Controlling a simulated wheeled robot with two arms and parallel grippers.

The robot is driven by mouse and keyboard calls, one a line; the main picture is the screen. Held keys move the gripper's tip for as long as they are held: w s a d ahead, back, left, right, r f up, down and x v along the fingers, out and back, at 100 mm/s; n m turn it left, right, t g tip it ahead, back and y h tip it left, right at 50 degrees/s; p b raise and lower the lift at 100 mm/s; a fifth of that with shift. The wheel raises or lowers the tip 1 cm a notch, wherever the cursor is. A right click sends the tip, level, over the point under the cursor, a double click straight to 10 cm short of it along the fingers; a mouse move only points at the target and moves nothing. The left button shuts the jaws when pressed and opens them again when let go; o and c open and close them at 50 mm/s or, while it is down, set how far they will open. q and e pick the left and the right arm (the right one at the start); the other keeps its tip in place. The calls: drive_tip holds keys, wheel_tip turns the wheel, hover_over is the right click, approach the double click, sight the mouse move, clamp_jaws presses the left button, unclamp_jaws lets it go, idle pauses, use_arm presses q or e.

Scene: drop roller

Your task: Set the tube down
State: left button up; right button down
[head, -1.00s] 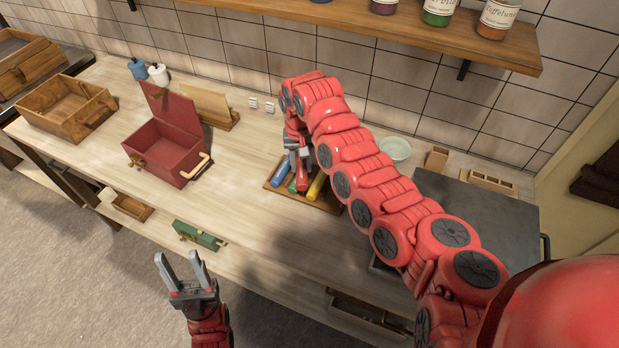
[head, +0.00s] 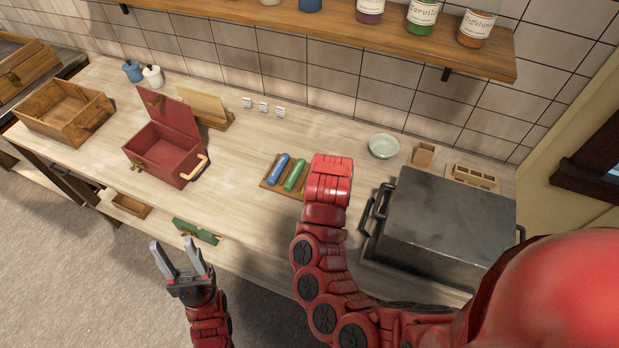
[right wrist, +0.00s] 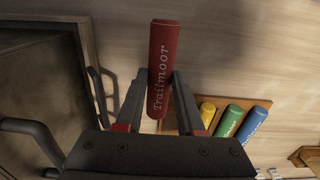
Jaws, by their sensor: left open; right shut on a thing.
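A red tube lettered "Trailmoor" (right wrist: 161,58) is between the fingers of my right gripper (right wrist: 158,98), which is shut on it. The tube is clear of the tray in the right wrist view. In the head view my right arm hides this gripper and the tube. A wooden tray (head: 267,184) holds a blue tube (head: 279,169) and a green tube (head: 295,174); the right wrist view also shows a yellow tube (right wrist: 207,113) there. My left gripper (head: 180,256) is open and empty in front of the counter.
A dark metal box with handles (head: 450,215) stands right of my right arm. A pale green bowl (head: 384,146) and small wooden holders (head: 423,154) are behind it. An open red box (head: 165,150) stands to the left. Bare counter lies between the red box and the tray.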

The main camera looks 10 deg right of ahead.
drive_tip(key=w, duration=0.2)
drive_tip(key=w+d+b, duration=0.1)
drive_tip(key=w, duration=0.2)
drive_tip(key=w+d+f+b, duration=0.1)
drive_tip(key=w, duration=0.1)
drive_tip(key=shift+w+d+f, duration=0.1)
drive_tip(key=shift+w+d, duration=0.05)
drive_tip(key=w+b, duration=0.2)
drive_tip(key=w+d+b, duration=0.1)
drive_tip(key=w+b, duration=0.3)
drive_tip(key=shift+w+d+f, duration=0.3)
drive_tip(key=shift+f, duration=0.1)
drive_tip(key=shift+w+d+r+b, duration=0.1)
drive_tip(key=shift+w+d+b, duration=0.05)
drive_tip(key=shift+w+b, duration=0.25)
drive_tip(key=shift+w+d+b, duration=0.1)
drive_tip(key=shift+w+b, duration=0.15)
drive_tip(key=shift+b, duration=0.2)
wheel_tip(320, 180, down, 3)
drive_tip(key=p, duration=0.3)
drive_tip(key=shift+s+r, duration=0.1)
drive_tip(key=shift+r, duration=0.05)
drive_tip(key=shift+f, duration=0.2)
drive_tip(key=shift+f, duration=0.15)
